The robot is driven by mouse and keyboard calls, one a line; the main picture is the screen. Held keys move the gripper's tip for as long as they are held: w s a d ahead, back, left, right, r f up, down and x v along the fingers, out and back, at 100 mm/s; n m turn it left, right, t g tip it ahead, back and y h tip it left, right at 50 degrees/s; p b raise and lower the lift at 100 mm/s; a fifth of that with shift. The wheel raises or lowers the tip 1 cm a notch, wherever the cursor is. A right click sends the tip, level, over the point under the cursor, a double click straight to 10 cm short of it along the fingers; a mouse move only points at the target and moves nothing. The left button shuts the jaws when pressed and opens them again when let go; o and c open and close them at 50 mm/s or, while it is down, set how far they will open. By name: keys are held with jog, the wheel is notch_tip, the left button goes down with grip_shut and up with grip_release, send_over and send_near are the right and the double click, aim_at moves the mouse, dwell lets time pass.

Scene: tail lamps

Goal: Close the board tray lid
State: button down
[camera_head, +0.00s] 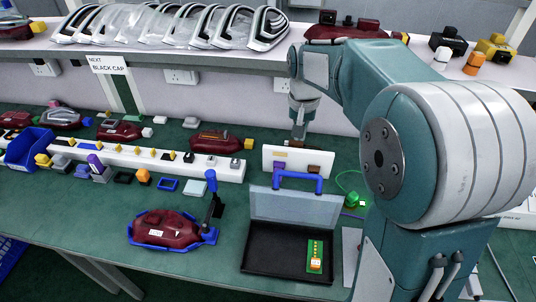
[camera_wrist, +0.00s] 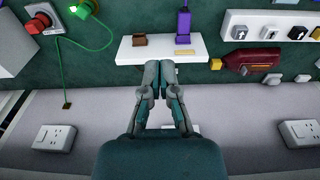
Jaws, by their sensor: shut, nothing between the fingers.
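The board tray (camera_head: 258,270) is a black shallow box on the green bench, and a small board (camera_head: 315,262) in green, yellow and orange lies in it. Its grey translucent lid (camera_head: 295,208) stands open, raised at the tray's back edge. A blue handle (camera_head: 298,178) rises at the lid's top. My gripper (camera_head: 299,132) is behind and above the lid, apart from it, over the back of the bench. In the wrist view my gripper (camera_wrist: 160,68) is shut and empty, fingertips in front of a white block. The tray and lid do not show there.
The white block (camera_head: 270,160) stands behind the lid; in the wrist view it bears brown and purple pieces. A green plug (camera_head: 352,200) and cable lie to the right. A dark red lamp (camera_head: 170,228) in a blue holder sits left of the tray. A shelf (camera_head: 190,52) overhangs the back.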

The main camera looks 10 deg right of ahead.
jog(key=s+f, duration=0.3)
jog(key=f, duration=0.6)
dwell(0.7)
